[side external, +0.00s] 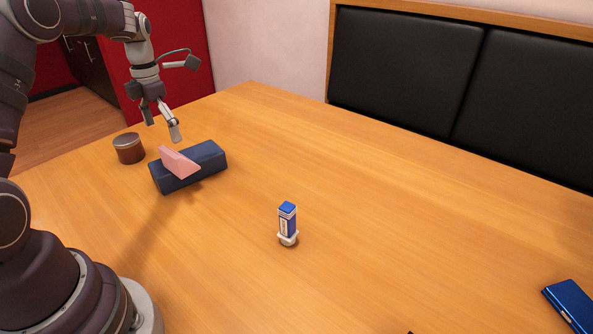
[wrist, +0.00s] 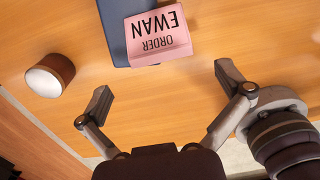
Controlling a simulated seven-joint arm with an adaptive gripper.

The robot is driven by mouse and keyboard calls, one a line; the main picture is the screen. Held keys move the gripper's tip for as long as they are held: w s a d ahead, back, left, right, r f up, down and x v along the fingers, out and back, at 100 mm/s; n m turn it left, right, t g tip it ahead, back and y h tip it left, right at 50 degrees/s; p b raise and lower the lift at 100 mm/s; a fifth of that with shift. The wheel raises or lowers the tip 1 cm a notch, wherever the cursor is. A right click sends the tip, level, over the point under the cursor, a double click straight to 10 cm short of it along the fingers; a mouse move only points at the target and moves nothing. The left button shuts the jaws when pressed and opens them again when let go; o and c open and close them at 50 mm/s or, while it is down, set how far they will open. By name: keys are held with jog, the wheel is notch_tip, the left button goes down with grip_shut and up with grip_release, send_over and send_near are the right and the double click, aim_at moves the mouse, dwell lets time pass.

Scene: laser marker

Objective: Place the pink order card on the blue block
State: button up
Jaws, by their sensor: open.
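The pink order card (side external: 178,162) is a wedge-shaped piece resting on the dark blue block (side external: 212,160), towards the block's left part. In the wrist view the card (wrist: 158,35) shows the words "ORDER EWAN", and part of the blue block (wrist: 113,32) shows beside it. My gripper (side external: 162,124) is above and just behind the block, apart from the card. In the wrist view my gripper (wrist: 165,85) has its fingers spread wide, with nothing between them.
A brown round container (side external: 128,149) stands left of the block. A small blue and white upright item (side external: 287,224) stands mid-table. A blue object (side external: 572,304) lies at the right edge. The table (side external: 370,200) is otherwise largely clear.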

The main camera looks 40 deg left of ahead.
aim_at(169, 151)
jog(key=d+r+m+t+y, duration=0.1)
jog(key=d+r+m, duration=0.4)
jog(key=r+m, duration=0.45)
jog(key=s+d+m+t, duration=0.1)
jog(key=s+d+m, duration=0.2)
jog(key=d+m, duration=0.2)
jog(key=s+d+m+t, duration=0.2)
jog(key=d+m, duration=0.3)
jog(key=m, duration=0.7)
jog(key=s+d+m+t+h, duration=0.1)
jog(key=s+d+m, duration=0.3)
jog(key=m, duration=0.5)
jog(key=shift+s+d+f+t, duration=0.2)
jog(key=shift+d+f+t, duration=0.1)
jog(key=shift+d+f, duration=0.2)
jog(key=shift+w+r+m, duration=0.1)
jog(key=shift+m, duration=0.15)
